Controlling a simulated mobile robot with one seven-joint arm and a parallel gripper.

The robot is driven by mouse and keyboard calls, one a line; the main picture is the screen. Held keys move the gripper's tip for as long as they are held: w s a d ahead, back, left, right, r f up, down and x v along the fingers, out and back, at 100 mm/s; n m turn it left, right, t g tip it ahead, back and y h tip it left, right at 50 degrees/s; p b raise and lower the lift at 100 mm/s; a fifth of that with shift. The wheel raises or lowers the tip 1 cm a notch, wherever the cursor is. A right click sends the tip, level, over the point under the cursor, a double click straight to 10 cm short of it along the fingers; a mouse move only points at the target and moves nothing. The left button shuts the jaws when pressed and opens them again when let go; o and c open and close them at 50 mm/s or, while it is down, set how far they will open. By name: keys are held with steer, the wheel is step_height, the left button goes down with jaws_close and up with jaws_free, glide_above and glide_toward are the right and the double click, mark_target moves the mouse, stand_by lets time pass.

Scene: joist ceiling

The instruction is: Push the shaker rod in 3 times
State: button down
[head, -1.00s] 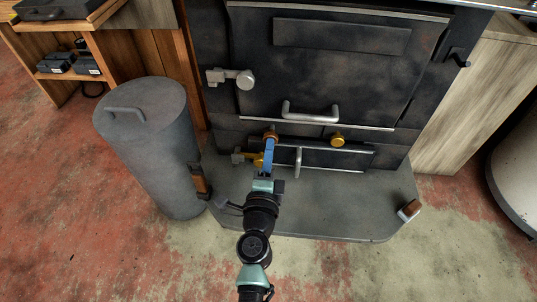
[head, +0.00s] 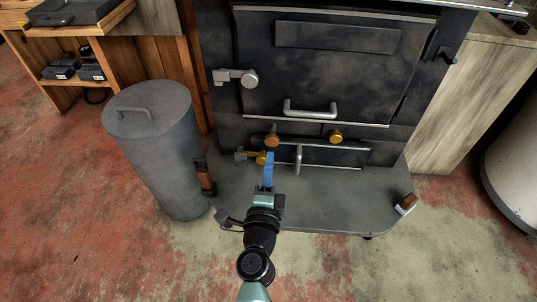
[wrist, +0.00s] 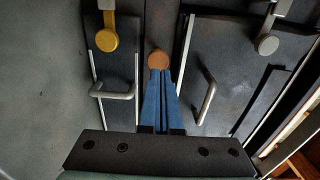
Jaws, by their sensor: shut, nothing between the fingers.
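The shaker rod shows as a round copper-brown knob (head: 272,140) on the stove front, below the large door and left of a brass knob. It also shows in the wrist view (wrist: 158,59), just beyond my fingertips. My gripper (head: 269,156) is shut and empty, with its blue fingers together, pointing at the knob. In the head view the tips lie just below the knob with a small gap. In the wrist view the tips (wrist: 159,74) overlap the knob's lower edge, so the exact gap is unclear. The rod's shaft is hidden behind the knob.
A brass knob (head: 335,135) sits to the right. A brass latch (head: 260,158) and the lower door's handle (head: 298,160) flank my fingers. The big door's handle (head: 310,112) is above. A grey canister (head: 155,150) stands left.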

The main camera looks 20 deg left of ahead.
mark_target(271, 142)
steer(key=v, duration=0.7)
steer(key=shift+s+b, duration=0.2)
steer(key=shift+b, duration=0.15)
steer(key=shift+f, duration=0.1)
steer(key=shift+s+d, duration=0.1)
steer(key=shift+s, duration=0.05)
steer(key=shift+p+v, duration=0.6)
steer(key=shift+v, duration=0.7)
steer(key=x, duration=1.4)
